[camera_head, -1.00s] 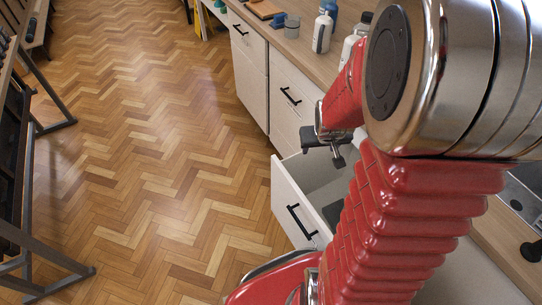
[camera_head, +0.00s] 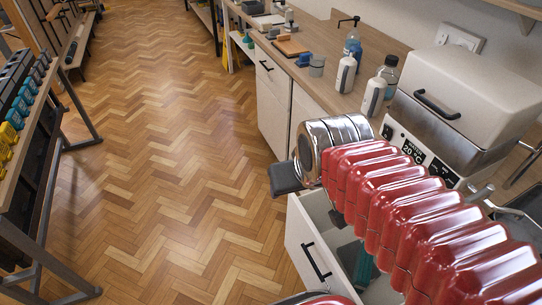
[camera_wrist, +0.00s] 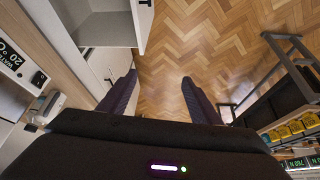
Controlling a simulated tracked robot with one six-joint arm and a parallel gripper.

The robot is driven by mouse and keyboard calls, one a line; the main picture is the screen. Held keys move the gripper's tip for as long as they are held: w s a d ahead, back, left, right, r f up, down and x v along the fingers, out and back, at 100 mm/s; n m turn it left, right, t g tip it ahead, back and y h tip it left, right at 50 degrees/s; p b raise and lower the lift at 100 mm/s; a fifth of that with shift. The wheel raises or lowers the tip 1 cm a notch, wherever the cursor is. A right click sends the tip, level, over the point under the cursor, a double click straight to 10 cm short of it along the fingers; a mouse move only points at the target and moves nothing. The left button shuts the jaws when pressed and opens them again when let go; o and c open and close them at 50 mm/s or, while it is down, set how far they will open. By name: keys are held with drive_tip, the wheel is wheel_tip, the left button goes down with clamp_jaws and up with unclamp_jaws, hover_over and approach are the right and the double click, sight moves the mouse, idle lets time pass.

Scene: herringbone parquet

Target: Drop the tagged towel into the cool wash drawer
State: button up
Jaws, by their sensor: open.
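An open white drawer (camera_head: 309,247) with a black handle juts out under the worktop. A teal-green thing (camera_head: 362,268) shows inside it, partly hidden by my arm; I cannot tell whether it is the tagged towel, and no tag shows. The drawer also shows in the wrist view at upper left (camera_wrist: 107,28), with its visible interior grey. My gripper (camera_wrist: 159,88) is open, with only parquet between its fingers. In the head view its dark body (camera_head: 286,179) is above and beyond the drawer front; its fingertips cannot be made out.
A lidded machine (camera_head: 465,95) with a "WATER 20 °C" label (camera_head: 413,152) stands on the worktop. Bottles (camera_head: 345,73) and a cup (camera_head: 317,65) stand farther back. A rack with coloured items (camera_head: 15,118) is at left. The parquet aisle (camera_head: 175,150) between is clear.

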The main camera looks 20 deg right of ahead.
drive_tip(key=shift+n+y, duration=0.3)
drive_tip(key=s, duration=0.1)
drive_tip(key=s+a+r, duration=0.1)
drive_tip(key=s+a, duration=0.1)
drive_tip(key=shift+s+a+r, duration=0.2)
drive_tip(key=shift+a+r, duration=0.05)
drive_tip(key=shift+r, duration=0.15)
drive_tip(key=shift+c, duration=0.5)
